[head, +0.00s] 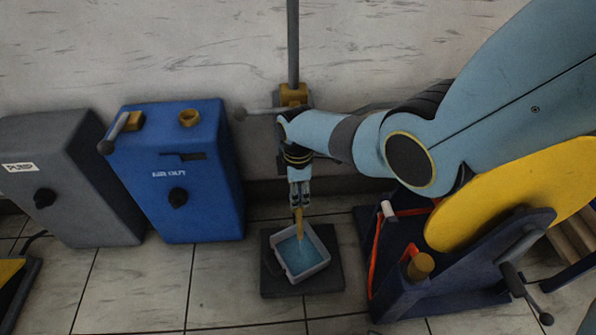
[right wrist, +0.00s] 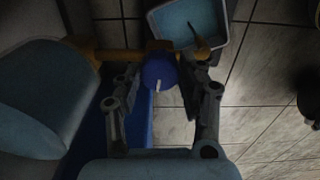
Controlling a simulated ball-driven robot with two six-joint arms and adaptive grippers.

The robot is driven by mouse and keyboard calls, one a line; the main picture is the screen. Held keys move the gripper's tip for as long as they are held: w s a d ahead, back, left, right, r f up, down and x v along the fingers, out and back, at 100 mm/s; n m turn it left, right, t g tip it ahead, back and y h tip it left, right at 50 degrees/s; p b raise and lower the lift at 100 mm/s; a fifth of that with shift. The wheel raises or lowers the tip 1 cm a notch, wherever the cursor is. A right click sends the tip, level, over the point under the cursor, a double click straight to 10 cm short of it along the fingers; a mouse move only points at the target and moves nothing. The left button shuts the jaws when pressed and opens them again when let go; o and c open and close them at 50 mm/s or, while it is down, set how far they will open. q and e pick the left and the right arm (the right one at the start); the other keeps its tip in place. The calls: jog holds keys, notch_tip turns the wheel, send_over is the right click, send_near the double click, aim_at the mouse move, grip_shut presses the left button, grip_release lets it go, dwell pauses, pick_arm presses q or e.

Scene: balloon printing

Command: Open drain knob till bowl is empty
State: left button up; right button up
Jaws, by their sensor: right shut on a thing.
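My right gripper (head: 299,196) reaches down from the right arm, just above the bowl. In the right wrist view, its two fingers (right wrist: 160,78) are shut on the round blue drain knob (right wrist: 158,70), which has a white mark on its face. The knob sits on a brass-yellow pipe (right wrist: 120,55); in the head view the gripper hides the knob. A yellow spout (head: 299,218) shows below the gripper. The square pale bowl (head: 322,262) holds blue liquid (head: 297,256); the liquid also shows in the right wrist view (right wrist: 185,18). My left gripper is not in view.
The bowl stands on a dark square plate (head: 335,284) on the tiled floor. A blue box (head: 200,215) and a grey pump box (head: 95,210) stand to the left. A dark blue frame with a large yellow disc (head: 500,210) stands close on the right. Front floor is clear.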

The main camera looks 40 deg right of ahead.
jog(key=shift+n, duration=0.8)
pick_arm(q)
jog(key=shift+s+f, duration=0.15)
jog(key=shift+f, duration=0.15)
pick_arm(e)
jog(key=o, duration=1.2)
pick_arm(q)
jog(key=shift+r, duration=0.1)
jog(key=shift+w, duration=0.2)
pick_arm(e)
jog(key=shift+r, duration=0.1)
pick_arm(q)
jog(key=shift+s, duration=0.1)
pick_arm(e)
notch_tip(320, 180, up, 12)
jog(key=shift+f, duration=0.1)
